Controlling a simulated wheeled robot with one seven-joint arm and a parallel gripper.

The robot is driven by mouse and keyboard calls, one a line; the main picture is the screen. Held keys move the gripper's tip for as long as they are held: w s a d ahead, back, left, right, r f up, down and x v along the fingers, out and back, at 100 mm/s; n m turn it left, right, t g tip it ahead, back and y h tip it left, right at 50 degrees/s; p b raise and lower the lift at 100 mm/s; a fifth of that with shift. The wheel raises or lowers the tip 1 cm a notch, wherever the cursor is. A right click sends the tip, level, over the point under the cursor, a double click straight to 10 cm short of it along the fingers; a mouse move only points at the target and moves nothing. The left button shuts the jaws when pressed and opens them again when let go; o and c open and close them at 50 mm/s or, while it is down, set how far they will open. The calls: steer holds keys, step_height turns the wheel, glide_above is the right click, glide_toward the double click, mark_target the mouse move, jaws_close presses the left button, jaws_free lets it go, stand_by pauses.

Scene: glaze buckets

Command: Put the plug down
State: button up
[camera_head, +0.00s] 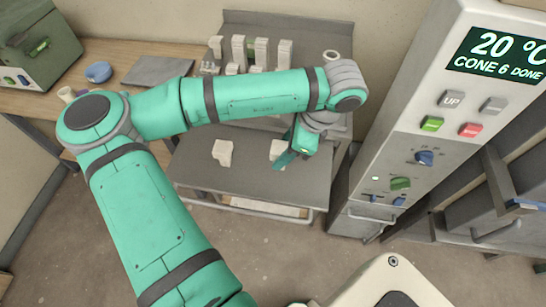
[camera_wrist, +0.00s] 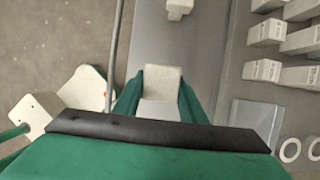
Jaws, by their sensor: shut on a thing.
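A pale cream block, the plug (camera_wrist: 162,83), sits between the two green fingers of my gripper (camera_wrist: 158,90) in the wrist view. My gripper is shut on it. In the head view my gripper (camera_head: 287,158) is low over the front right of a grey cart top (camera_head: 245,185), and part of the plug (camera_head: 277,148) shows beside the fingers. Its underside is hidden, so I cannot tell whether it touches the surface. A similar pale block (camera_head: 222,152) stands apart to the left on the cart top; it also shows at the top of the wrist view (camera_wrist: 178,8).
Several pale posts (camera_head: 262,50) stand at the back of the cart. A control panel (camera_head: 450,110) reading 20 °C, CONE 6 DONE rises on the right. A wooden bench (camera_head: 115,62) with a green box (camera_head: 45,50) is at left. The cart top's front middle is clear.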

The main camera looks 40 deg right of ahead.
steer(key=w+f, duration=0.2)
steer(key=f, duration=0.1)
steer(key=shift+w+f, duration=0.25)
steer(key=shift+w, duration=0.15)
steer(key=f, duration=0.3)
steer(key=shift+w+f, duration=0.25)
steer(key=shift+f, duration=0.05)
steer(key=o, duration=1.1)
steer(key=shift+r, duration=0.15)
steer(key=v, duration=1.1)
steer(key=shift+s+r, duration=0.15)
steer(key=shift+r, duration=0.2)
steer(key=shift+d, duration=0.15)
